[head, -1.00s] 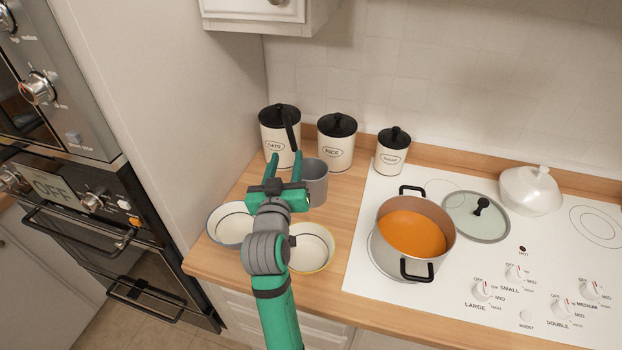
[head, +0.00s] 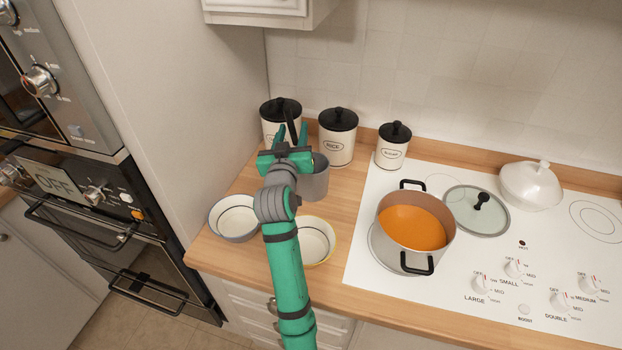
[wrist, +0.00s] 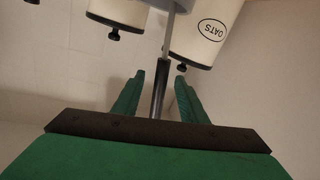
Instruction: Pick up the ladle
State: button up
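The ladle's dark handle (head: 291,124) sticks up from the grey holder (head: 315,180), which stands on the wooden counter. Its bowl is hidden. My gripper (head: 292,133) is open, with one green finger on each side of the handle. In the wrist view the dark handle (wrist: 159,92) lies between the open fingertips (wrist: 160,76), with small gaps on both sides. The thinner grey shaft runs on from it towards the holder, at the top edge of that view.
Oats (head: 270,127), rice (head: 337,150) and sugar (head: 391,152) canisters stand along the back wall. Two bowls (head: 233,236) (head: 329,257) sit in front of the holder. A pot of orange soup (head: 404,262) is on the white cooktop. A tall cabinet side (head: 165,100) rises at left.

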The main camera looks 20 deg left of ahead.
grip_shut()
jog(key=shift+r, duration=0.15)
